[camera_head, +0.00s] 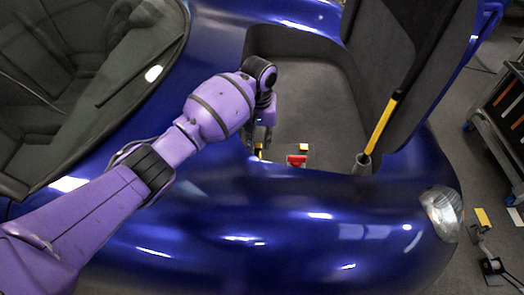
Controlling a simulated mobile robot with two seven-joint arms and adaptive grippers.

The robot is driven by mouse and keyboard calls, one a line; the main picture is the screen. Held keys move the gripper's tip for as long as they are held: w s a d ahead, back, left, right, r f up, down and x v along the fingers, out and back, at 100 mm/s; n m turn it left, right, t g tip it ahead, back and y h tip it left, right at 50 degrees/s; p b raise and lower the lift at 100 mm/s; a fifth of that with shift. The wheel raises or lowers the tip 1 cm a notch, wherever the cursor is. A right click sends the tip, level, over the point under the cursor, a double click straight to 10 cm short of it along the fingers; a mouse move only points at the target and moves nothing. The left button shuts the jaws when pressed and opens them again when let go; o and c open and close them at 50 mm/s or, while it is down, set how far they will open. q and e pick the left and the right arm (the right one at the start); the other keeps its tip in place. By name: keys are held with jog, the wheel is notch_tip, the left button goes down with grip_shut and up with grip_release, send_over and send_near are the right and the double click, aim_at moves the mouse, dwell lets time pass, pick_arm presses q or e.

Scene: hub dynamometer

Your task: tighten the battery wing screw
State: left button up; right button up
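The front compartment (310,95) of a blue car is open, with a dark grey lining. My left arm reaches in from the left, and its gripper (262,143) points down inside the compartment near its left wall. The fingers are small and partly hidden by the arm and the car's edge, so I cannot tell whether they are open. My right gripper is not in view.
A yellow-and-black strut (381,122) stands in a grey socket (362,164) at the compartment's right, by the raised lid (402,60). The windshield (85,85) is at left. A dark tool cart (503,110) stands at far right.

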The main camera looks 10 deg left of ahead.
aim_at(260, 156)
pick_arm(q)
notch_tip(260, 156, down, 7)
jog(key=shift+b, duration=0.85)
jog(key=shift+c, duration=0.5)
grip_shut()
